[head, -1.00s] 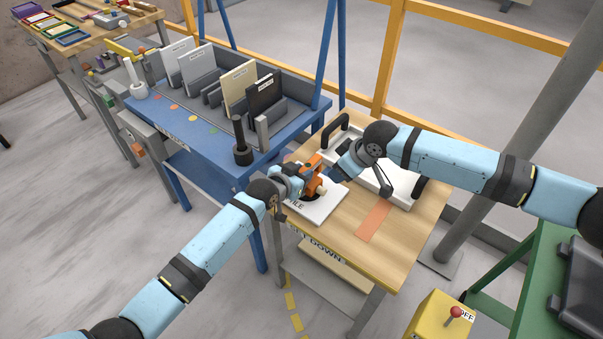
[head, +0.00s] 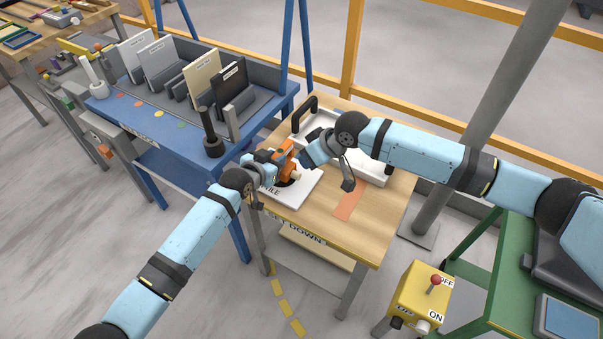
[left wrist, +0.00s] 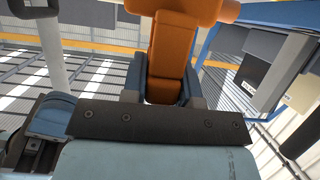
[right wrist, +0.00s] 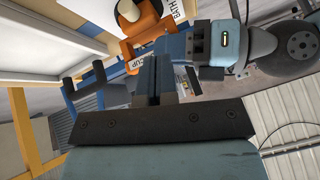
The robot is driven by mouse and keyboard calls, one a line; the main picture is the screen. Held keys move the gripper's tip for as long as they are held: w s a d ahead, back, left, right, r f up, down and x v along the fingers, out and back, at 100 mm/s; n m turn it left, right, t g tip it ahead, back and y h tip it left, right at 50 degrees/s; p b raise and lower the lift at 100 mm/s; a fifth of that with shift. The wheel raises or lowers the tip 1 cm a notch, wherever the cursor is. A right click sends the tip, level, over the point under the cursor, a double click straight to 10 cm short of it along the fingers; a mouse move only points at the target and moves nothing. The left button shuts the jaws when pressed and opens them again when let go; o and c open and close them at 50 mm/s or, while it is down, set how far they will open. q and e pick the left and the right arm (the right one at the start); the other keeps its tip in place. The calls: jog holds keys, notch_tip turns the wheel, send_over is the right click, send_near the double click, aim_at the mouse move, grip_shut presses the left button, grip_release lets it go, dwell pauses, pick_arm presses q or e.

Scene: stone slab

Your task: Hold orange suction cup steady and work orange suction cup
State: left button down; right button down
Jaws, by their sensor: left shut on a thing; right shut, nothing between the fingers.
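The orange suction cup (head: 285,155) stands on a white tile (head: 300,190) on the wooden table; its dark cup presses on the tile. My left gripper (head: 269,158) is shut on the orange handle, and the left wrist view shows the orange part (left wrist: 170,55) between the fingers. My right gripper (head: 305,162) is shut and empty on the cup's right side. In the right wrist view its closed fingers (right wrist: 160,70) are close to the orange body (right wrist: 145,30); I cannot tell whether they touch.
A white tray with black handles (head: 365,165) lies behind on the wooden table (head: 330,235). An orange strip (head: 350,200) lies right of the tile. A blue rack bench (head: 170,140) with upright slabs stands at left. A yellow switch box (head: 420,295) stands at front right.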

jog(key=s+d+f+m+t+y, duration=0.3)
jog(key=d+m, duration=0.7)
jog(key=m, duration=0.5)
notch_tip(320, 180, down, 2)
jog(key=shift+s+d+f+t, duration=0.2)
jog(key=shift+s+d+t, duration=0.15)
jog(key=shift+s, duration=0.55)
jog(key=shift+a, duration=0.1)
send_near(300, 176)
jog(key=f, duration=0.1)
jog(key=a+f, duration=0.1)
jog(key=w+a+f, duration=0.1)
jog(key=shift+f, duration=0.4)
jog(key=shift+w+a, duration=0.8)
jog(key=shift+a, duration=0.15)
jog(key=shift+w+a, duration=0.35)
jog(key=shift+a, duration=0.2)
